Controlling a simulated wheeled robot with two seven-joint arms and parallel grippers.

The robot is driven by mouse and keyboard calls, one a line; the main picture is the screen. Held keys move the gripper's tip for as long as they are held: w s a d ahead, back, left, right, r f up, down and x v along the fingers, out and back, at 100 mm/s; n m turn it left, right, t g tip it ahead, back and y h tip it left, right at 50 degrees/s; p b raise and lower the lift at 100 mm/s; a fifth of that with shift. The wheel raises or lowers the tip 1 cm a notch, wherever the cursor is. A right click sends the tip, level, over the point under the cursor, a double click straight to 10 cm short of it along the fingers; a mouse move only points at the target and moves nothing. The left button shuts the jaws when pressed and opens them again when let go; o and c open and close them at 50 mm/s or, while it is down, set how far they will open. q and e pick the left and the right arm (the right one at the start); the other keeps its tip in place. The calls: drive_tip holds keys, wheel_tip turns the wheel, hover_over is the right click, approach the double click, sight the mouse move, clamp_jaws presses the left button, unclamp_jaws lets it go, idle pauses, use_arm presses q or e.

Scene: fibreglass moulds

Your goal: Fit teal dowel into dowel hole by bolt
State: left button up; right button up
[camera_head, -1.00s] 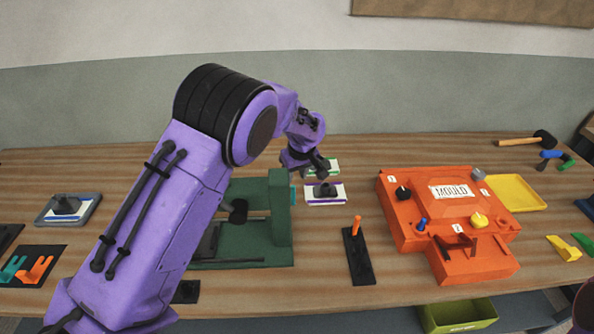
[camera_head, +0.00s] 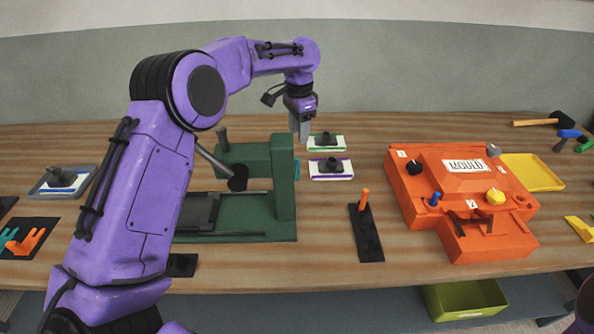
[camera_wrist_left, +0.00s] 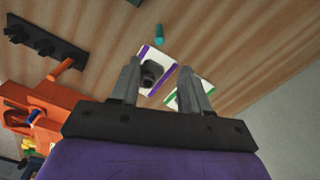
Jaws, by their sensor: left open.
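The teal dowel (camera_wrist_left: 159,33) lies on the table in the left wrist view, beyond the fingertips. In the head view only a bit of teal (camera_head: 297,169) shows beside the green press's post. My left gripper (camera_head: 301,133) is open and points down above the table, behind the green press. In its wrist view the gripper (camera_wrist_left: 160,72) has nothing between its fingers; a purple-striped white pad shows beyond them. The orange mould (camera_head: 460,243) stands to the right, with black, blue, yellow and grey fittings. I cannot tell which hole is by the bolt. My right gripper is out of view.
The green press (camera_head: 284,190) stands beside my left arm. Two white pads with black handles, green-striped (camera_head: 339,143) and purple-striped (camera_head: 316,170), lie near the gripper. A yellow tray (camera_head: 535,172) is right.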

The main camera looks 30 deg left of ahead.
sight(297, 159)
use_arm(q)
drive_tip(key=f, duration=0.3)
drive_tip(key=f+p, duration=0.1)
drive_tip(key=f, duration=0.3)
drive_tip(key=f+p, duration=0.1)
drive_tip(key=f, duration=0.2)
drive_tip(key=shift+s+a+f, duration=0.1)
drive_tip(key=shift+s+f, duration=0.1)
drive_tip(key=shift+s, duration=0.15)
drive_tip(key=shift+w+f, duration=0.1)
drive_tip(key=shift+f, duration=0.15)
clamp_jaws()
